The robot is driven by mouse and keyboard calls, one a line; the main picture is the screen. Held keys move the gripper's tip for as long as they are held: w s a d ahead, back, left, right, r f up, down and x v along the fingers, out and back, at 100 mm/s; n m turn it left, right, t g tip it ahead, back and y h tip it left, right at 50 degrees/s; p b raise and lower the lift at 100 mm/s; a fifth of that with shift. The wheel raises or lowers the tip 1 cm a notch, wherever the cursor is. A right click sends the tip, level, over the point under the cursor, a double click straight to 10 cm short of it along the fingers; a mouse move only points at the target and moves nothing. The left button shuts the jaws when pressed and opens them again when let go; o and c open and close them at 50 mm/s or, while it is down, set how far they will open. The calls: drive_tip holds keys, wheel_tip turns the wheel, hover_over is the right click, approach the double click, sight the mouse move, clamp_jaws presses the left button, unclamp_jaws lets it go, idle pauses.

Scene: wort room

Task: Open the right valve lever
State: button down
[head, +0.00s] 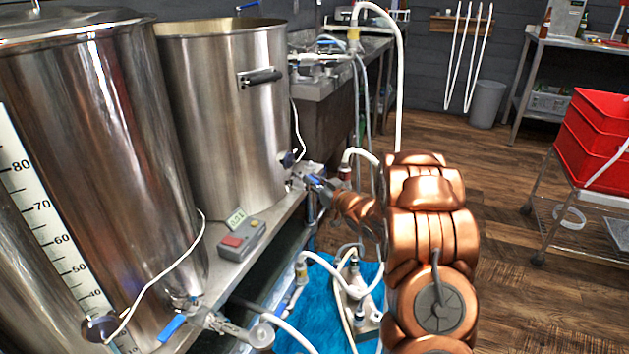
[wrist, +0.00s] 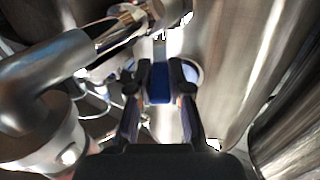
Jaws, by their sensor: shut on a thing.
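The right valve lever is blue (wrist: 159,88) and sits between the two fingers of my gripper (wrist: 160,84) in the wrist view. My gripper is shut on it. In the head view my copper arm reaches to the valve at the base of the right steel kettle (head: 225,110), and my gripper (head: 318,184) is at that valve. A bit of blue shows there, and my gripper hides part of the valve. The metal valve pipe (wrist: 50,75) runs at the left in the wrist view.
A left kettle (head: 95,130) with a blue-lever valve (head: 172,327) stands nearer. A controller box (head: 242,240) lies on the stand between them. White hoses and a pump (head: 365,318) are below, over a blue mat. Red crates (head: 598,135) are on a cart at right. Floor between is free.

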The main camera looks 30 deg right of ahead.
drive_tip(key=c, duration=1.1)
unclamp_jaws()
drive_tip(key=shift+w+a+r, duration=0.1)
drive_tip(key=s, duration=0.4)
drive_tip(key=s+d, duration=0.1)
drive_tip(key=s, duration=0.3)
drive_tip(key=s+d, duration=0.1)
drive_tip(key=s, duration=0.3)
drive_tip(key=shift+d, duration=0.2)
drive_tip(key=shift+w, duration=0.1)
